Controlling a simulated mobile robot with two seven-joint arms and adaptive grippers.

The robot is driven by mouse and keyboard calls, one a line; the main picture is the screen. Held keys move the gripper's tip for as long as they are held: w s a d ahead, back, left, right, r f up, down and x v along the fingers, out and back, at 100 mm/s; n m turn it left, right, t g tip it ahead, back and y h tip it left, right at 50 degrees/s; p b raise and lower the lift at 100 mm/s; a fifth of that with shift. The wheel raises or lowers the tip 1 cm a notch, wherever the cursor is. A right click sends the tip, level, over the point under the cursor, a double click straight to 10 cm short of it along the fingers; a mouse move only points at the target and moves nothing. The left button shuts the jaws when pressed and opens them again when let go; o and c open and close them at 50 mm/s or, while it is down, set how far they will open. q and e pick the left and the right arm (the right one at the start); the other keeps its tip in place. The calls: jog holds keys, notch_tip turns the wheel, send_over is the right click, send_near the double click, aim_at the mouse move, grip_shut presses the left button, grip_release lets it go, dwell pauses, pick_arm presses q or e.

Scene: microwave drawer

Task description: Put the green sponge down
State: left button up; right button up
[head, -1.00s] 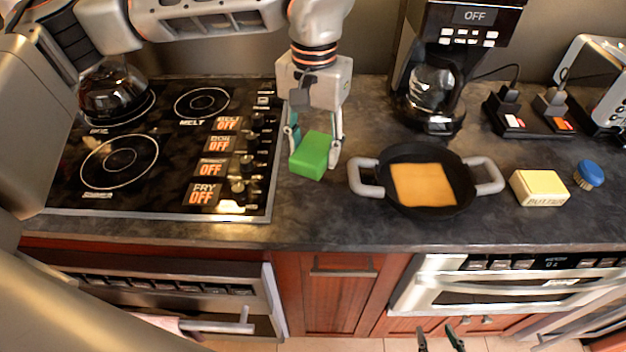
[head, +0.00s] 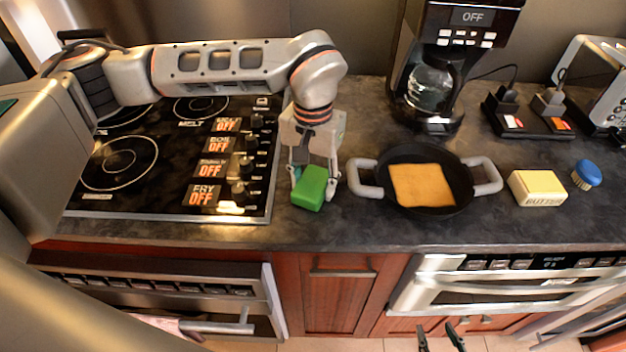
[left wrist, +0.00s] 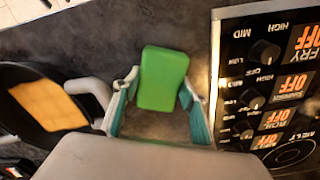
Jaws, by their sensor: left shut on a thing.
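The green sponge (head: 310,188) is at the counter between the stove and the black pan. My left gripper (head: 314,180) points down over it and is shut on it. In the left wrist view the sponge (left wrist: 162,79) sits between the two teal-padded fingers (left wrist: 158,100). I cannot tell whether the sponge's underside touches the counter. My right gripper (head: 440,340) shows only as two dark fingertips, set apart, at the bottom edge of the head view, low in front of the cabinets.
A black pan (head: 420,212) with bread-like slice stands right of the sponge, its handle close. The stovetop (head: 120,190) with knobs lies left. Butter (head: 538,188), a blue brush (head: 587,173) and a coffee maker (head: 440,60) stand further right. Counter in front of the sponge is clear.

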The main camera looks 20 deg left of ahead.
aim_at(312, 183)
pick_arm(q)
jog(key=shift+f, duration=0.15)
jog(key=o, duration=0.8)
notch_tip(312, 183, up, 12)
jog(key=shift+r, duration=0.2)
jog(key=shift+s+f, duration=0.1)
jog(key=shift+s, duration=0.05)
